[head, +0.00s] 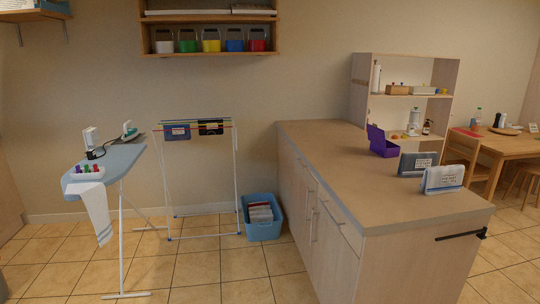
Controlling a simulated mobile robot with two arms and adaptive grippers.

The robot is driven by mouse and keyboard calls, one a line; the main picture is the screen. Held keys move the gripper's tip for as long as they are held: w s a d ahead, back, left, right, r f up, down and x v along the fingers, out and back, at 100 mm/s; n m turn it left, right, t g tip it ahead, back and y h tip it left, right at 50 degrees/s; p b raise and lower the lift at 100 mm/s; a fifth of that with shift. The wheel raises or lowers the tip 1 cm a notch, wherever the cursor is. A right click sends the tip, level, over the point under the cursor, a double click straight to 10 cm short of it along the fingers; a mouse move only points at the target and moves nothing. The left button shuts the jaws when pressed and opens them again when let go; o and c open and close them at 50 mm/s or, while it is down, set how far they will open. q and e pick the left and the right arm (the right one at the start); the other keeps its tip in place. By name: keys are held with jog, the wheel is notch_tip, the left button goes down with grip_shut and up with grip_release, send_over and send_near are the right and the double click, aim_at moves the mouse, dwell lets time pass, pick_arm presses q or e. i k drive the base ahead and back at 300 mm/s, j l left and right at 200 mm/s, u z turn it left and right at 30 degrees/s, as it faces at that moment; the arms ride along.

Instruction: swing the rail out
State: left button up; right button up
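A thin black rail (459,235) is on the near end panel of the kitchen counter (405,195), just below the worktop edge. A dark bracket (483,233) sits at its right end, by the counter's right corner. The rail runs left from the bracket, roughly along the panel, and looks folded in close to it. Nothing hangs on it. Neither of my grippers is in view.
On the worktop stand a purple open box (383,145), a grey labelled towel (417,163) and a white-blue labelled towel (442,179). An ironing board (108,163), a drying rack (203,180) and a blue basket (262,228) stand left. Tiled floor (210,270) is clear in front.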

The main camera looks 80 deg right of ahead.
aim_at(461, 235)
jog(key=z, duration=3.85)
jog(key=i+l, duration=0.2)
jog(key=i, duration=0.65)
jog(key=i+l+z, duration=0.1)
jog(key=i, duration=0.75)
jog(key=i+l, duration=0.2)
jog(key=i, duration=0.65)
jog(key=l+z, duration=0.05)
